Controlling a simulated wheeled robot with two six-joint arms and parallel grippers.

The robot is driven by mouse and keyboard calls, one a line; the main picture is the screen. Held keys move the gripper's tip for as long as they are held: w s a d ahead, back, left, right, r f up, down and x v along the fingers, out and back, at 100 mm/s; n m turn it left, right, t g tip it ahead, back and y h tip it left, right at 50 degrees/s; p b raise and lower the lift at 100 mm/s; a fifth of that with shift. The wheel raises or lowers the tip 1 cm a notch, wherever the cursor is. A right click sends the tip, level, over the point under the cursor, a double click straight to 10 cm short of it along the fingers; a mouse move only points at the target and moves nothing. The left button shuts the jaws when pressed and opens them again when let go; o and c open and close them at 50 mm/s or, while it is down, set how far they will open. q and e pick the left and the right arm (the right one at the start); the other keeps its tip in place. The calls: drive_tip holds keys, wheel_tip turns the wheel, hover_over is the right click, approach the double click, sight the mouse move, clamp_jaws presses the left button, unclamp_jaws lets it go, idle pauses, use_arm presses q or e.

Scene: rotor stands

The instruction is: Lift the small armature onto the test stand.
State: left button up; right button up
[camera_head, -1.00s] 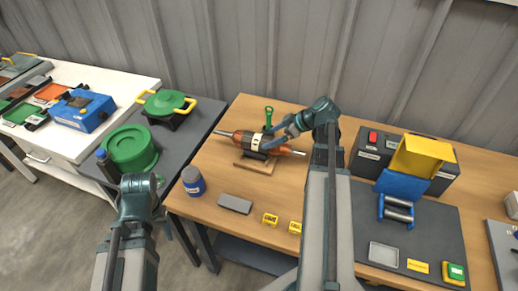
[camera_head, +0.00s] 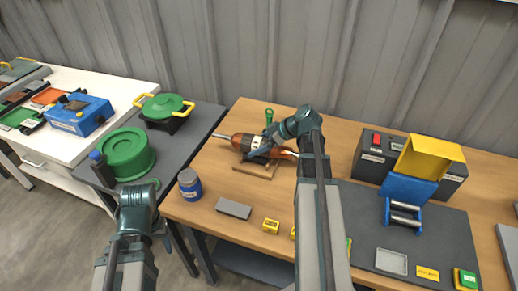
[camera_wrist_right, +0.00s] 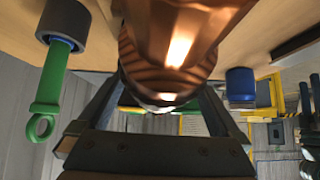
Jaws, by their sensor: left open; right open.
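The copper-coloured armature (camera_head: 240,142), with a steel shaft and a pale band, lies on a wooden cradle (camera_head: 255,172) on the wooden table. My right gripper (camera_head: 258,150) is at its middle, its fingers open. In the right wrist view the armature (camera_wrist_right: 175,45) fills the top middle, between and beyond the open fingers (camera_wrist_right: 160,100); contact cannot be told. A blue stand with steel rollers (camera_head: 388,212), seemingly the test stand, is empty on the dark mat at right. My left gripper (camera_head: 161,228) is at lower left, mostly hidden by its arm.
A green-handled tool (camera_head: 268,115) stands behind the armature. A dark box (camera_head: 371,158) with a yellow flap (camera_head: 430,158) stands behind the blue stand. A metal tray (camera_head: 391,262) lies before it.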

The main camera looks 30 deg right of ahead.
use_arm(q)
drive_tip(key=shift+r, duration=0.1)
use_arm(e)
drive_tip(key=shift+r, duration=0.1)
drive_tip(key=shift+c, duration=0.3)
clamp_jaws()
